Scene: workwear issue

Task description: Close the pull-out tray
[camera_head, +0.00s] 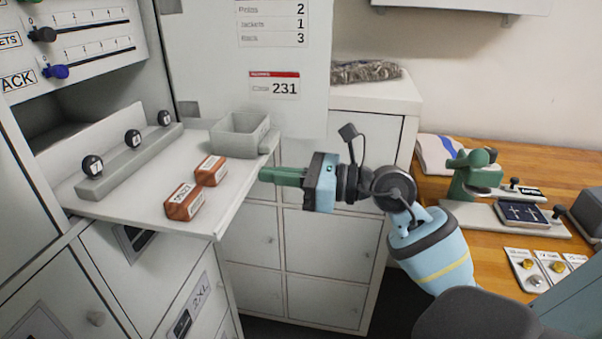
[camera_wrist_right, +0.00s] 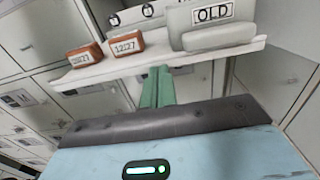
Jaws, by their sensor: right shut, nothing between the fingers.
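The pull-out tray (camera_head: 150,204) is a pale grey shelf that sticks out of the cabinet on the left in the head view. It holds two reddish-brown labelled blocks (camera_head: 185,201), a grey rail with several dark round knobs (camera_head: 133,138) and an open grey bin (camera_head: 240,134). My right gripper (camera_head: 264,174) is shut and empty, with its green fingers pointing left at the tray's front edge. In the right wrist view the fingers (camera_wrist_right: 157,88) overlap the tray edge (camera_wrist_right: 100,72). I cannot tell whether they touch it. My left gripper is not in view.
A wooden bench (camera_head: 540,190) stands at the right with a green press-like tool (camera_head: 473,172) on it. Grey lockers (camera_head: 320,240) stand behind and below the tray. An upright panel with printed numbers (camera_head: 270,45) rises behind the bin.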

